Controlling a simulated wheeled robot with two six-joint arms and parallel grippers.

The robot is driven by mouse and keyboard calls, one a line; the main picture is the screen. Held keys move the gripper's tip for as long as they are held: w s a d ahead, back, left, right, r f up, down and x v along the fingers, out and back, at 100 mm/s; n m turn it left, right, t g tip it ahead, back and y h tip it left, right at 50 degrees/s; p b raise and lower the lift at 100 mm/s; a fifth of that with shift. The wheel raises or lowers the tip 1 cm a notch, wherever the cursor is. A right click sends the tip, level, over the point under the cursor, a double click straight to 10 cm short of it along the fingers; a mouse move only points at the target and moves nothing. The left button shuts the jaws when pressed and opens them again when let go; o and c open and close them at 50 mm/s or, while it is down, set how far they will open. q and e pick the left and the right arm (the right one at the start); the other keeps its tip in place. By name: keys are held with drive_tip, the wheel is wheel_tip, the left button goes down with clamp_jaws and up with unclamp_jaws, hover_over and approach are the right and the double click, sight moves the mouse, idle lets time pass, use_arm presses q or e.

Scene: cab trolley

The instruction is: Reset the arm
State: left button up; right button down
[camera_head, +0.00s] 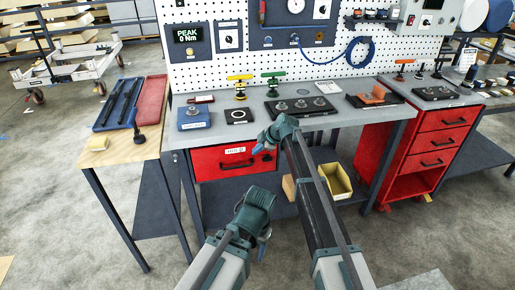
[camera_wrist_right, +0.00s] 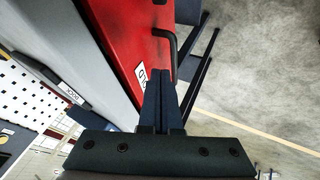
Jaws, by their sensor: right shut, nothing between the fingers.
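My right arm reaches up from the bottom right in the head view to the front edge of the workbench. My right gripper (camera_head: 258,148) is in front of the bench, just by the red drawer (camera_head: 218,164) with its white label. In the right wrist view its two dark fingers (camera_wrist_right: 162,72) are together with nothing between them, and the drawer's red front and dark handle lie beyond them. Whether the fingers touch the drawer front is unclear. My left arm is folded at the bottom centre, and its gripper (camera_head: 262,252) is mostly hidden behind the arm.
The grey bench top (camera_head: 345,120) carries a blue block, a dark plate and a black tray of round parts. A yellow bin (camera_head: 336,182) sits on the shelf below. A wooden side table (camera_head: 120,152) stands left, a red drawer cabinet (camera_head: 440,140) right. Floor at left is open.

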drive_tip(key=s+d+f+m+g+h, duration=0.1)
drive_tip(key=s+d+m+h, duration=0.1)
drive_tip(key=s+d+m, duration=0.8)
drive_tip(key=s+d+f+m+g+h, duration=0.1)
drive_tip(key=s+d+f+m+h, duration=0.15)
drive_tip(key=s+d, duration=0.8)
drive_tip(key=s+d+f+m+g+h, duration=0.15)
drive_tip(key=s+d+m, duration=0.45)
drive_tip(key=s, duration=0.9)
use_arm(q)
wheel_tip(320, 180, up, 8)
drive_tip(key=p, duration=0.8)
drive_tip(key=shift+r, duration=0.2)
use_arm(e)
drive_tip(key=s+a+r+n, duration=0.1)
drive_tip(key=s+a+r, duration=0.2)
drive_tip(key=a, duration=0.3)
drive_tip(key=s+a+r+n+h, duration=0.1)
drive_tip(key=s+a+r, duration=0.2)
drive_tip(key=a+r, duration=0.3)
drive_tip(key=shift+s+g, duration=0.2)
drive_tip(key=shift+g, duration=0.15)
use_arm(q)
drive_tip(key=shift+o, duration=0.2)
use_arm(e)
drive_tip(key=shift+a+r, duration=0.1)
